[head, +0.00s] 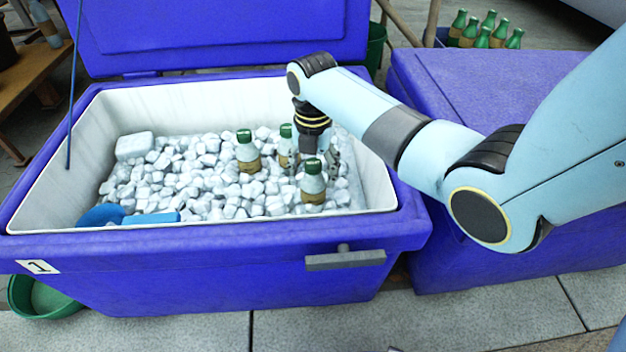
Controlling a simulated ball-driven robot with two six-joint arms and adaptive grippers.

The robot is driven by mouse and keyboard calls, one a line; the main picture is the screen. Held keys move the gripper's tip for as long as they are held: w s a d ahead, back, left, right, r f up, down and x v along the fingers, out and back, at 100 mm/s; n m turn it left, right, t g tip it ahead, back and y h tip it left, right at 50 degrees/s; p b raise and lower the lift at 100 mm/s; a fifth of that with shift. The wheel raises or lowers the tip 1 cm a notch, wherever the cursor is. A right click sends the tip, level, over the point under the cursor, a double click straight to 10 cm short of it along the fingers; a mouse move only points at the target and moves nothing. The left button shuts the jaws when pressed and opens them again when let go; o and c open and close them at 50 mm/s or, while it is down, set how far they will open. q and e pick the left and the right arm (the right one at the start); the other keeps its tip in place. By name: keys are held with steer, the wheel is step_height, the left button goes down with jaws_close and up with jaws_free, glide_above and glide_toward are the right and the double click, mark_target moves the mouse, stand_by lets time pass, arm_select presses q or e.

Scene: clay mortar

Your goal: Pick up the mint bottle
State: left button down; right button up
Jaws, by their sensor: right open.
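Three pale mint-green bottles with dark green caps and tan labels stand upright in ice in the blue cooler (220,255). One bottle (247,153) is left of my right gripper, one bottle (286,140) is just behind and left of it, and one bottle (313,184) is in front of it. My right gripper (315,165) points down into the ice among them, open. The front bottle hides part of its fingers, so I cannot tell whether they touch a bottle. My left gripper is not in view.
The cooler's lid (220,30) stands open at the back. A blue scoop (140,217) lies on the ice at front left. A closed blue cooler (500,85) stands at right, with several green bottles (485,30) behind it. A green bowl (45,298) sits on the floor.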

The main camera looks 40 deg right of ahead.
jaws_close()
steer(key=shift+r, duration=0.1)
stand_by(0.4)
